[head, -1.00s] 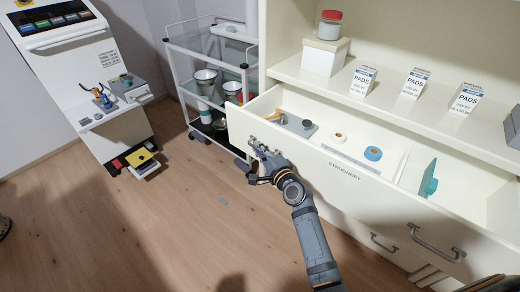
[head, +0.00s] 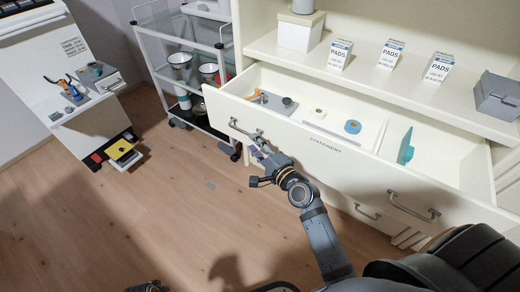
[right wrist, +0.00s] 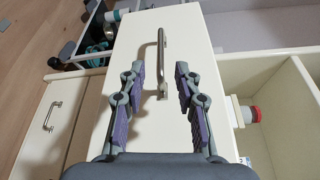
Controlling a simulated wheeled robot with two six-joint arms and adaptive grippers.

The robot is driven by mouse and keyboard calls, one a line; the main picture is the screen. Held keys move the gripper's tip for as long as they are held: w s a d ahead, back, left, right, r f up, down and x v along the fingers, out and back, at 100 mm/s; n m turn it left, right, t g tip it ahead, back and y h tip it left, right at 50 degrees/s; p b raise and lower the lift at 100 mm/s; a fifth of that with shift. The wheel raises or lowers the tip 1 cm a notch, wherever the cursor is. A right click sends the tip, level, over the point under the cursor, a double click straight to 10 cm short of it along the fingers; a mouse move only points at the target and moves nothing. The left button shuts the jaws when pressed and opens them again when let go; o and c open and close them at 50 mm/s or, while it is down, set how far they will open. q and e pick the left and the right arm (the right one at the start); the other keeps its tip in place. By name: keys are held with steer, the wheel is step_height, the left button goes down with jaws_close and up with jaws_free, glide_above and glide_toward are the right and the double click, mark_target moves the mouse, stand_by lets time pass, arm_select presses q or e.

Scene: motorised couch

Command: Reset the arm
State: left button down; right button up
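My right gripper (head: 258,150) is by the left handle (head: 240,130) of the open drawer labelled STATIONERY (head: 300,137). In the right wrist view the right gripper (right wrist: 157,75) is open and empty, with its purple-padded fingers apart. The metal drawer handle (right wrist: 161,62) shows between and beyond the fingertips, and no contact is visible. My right arm reaches up from the bottom of the head view. A small dark part at the bottom edge of the head view may be my left gripper (head: 148,287); its fingers cannot be made out.
The drawer holds a blue roll (head: 353,127), a small tan roll (head: 319,113) and a teal item (head: 405,147). PADS boxes (head: 390,54) and a grey case (head: 497,96) stand on the shelf above. A glass trolley (head: 188,60) and a white machine (head: 85,90) stand left. The wooden floor there is open.

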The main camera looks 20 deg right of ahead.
steer(key=v, duration=0.3)
stand_by(0.5)
